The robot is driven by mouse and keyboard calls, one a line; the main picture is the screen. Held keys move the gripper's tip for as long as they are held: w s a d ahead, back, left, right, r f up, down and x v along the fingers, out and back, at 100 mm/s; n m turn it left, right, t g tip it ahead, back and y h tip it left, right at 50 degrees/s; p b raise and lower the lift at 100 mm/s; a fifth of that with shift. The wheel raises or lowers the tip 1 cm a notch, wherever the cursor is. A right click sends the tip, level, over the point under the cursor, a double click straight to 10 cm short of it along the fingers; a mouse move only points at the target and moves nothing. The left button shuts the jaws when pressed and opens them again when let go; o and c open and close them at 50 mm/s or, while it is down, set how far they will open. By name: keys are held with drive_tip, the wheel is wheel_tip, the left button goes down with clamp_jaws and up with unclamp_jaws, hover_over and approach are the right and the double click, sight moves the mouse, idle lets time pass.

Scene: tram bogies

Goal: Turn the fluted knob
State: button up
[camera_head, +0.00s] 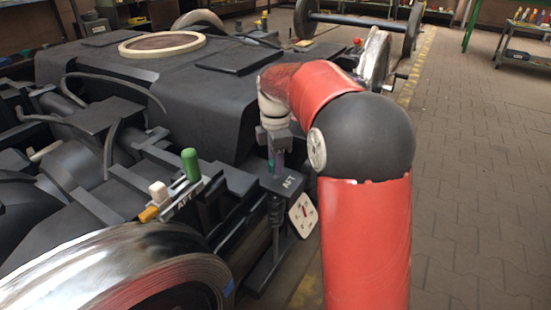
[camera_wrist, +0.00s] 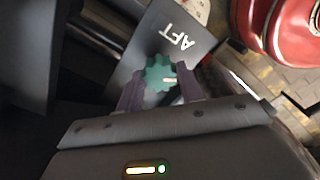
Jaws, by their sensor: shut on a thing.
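The fluted knob (camera_wrist: 157,72) is teal with a scalloped edge and a pale mark pointing to the right in the wrist view. It stands on a grey plate marked AFT (camera_wrist: 150,42), which also shows in the head view (camera_head: 289,184). My gripper (camera_wrist: 159,86) has its purple fingers on either side of the knob and is shut on it. In the head view my gripper (camera_head: 273,160) points down over the AFT plate at the bogie's side, and the knob is too small there to make out clearly.
Another plate marked AFT carries a green upright handle (camera_head: 190,165), a white knob (camera_head: 159,191) and an orange grip (camera_head: 149,214). A white dial plate with a red mark (camera_head: 303,215) hangs below my gripper. A shiny wheel (camera_head: 125,270) fills the lower left. Paved floor lies free at right.

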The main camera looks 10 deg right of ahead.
drive_tip(key=shift+r, duration=0.1)
drive_tip(key=shift+m+p, duration=1)
drive_tip(key=shift+m, duration=0.1)
drive_tip(key=m+p, duration=0.2)
drive_tip(key=m, duration=0.1)
drive_tip(key=shift+m, duration=0.3)
drive_tip(key=m+p, duration=0.3)
drive_tip(key=m, duration=0.3)
drive_tip(key=m+p, duration=0.2)
drive_tip(key=m, duration=0.4)
drive_tip(key=shift+m+p, duration=0.3)
drive_tip(key=shift+m, duration=0.1)
drive_tip(key=m+p, duration=0.1)
drive_tip(key=m, duration=0.5)
drive_tip(key=shift+p, duration=0.35)
drive_tip(key=o, duration=1)
